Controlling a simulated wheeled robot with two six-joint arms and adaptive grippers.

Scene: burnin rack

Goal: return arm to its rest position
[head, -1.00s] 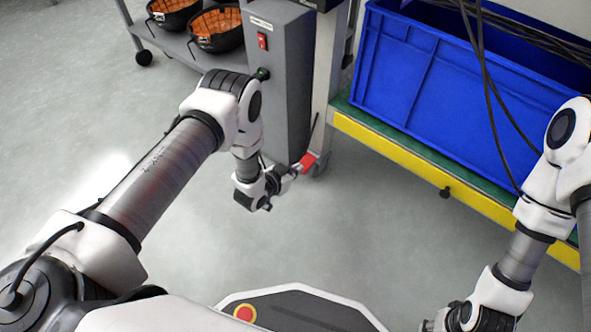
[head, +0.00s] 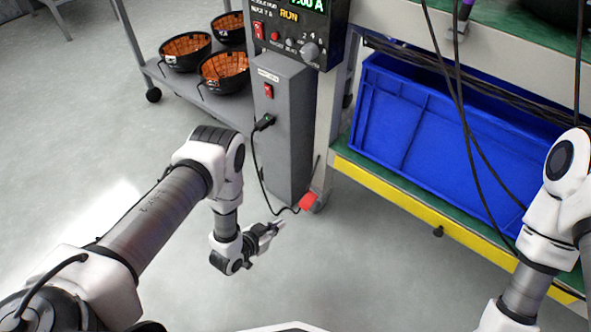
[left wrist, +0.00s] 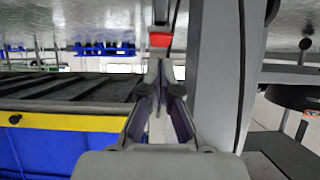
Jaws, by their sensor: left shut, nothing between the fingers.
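My left arm reaches in from the left in the head view. Its gripper (head: 280,226) is shut and empty, over open floor just short of the red caster pedal (head: 308,201) at the foot of the rack post. In the left wrist view the closed fingertips (left wrist: 160,68) point toward the red piece (left wrist: 160,40), with a visible gap. My right arm (head: 545,240) shows at the right edge of the head view, bent downward; its gripper is out of the picture.
A grey power cabinet (head: 285,150) with a black cable stands just beyond my left gripper. A blue crate (head: 430,140) sits on the yellow-edged rack shelf (head: 400,190). A cart with black-and-orange bowls (head: 186,52) is at upper left. Black cables hang near my right arm. Floor is clear in front.

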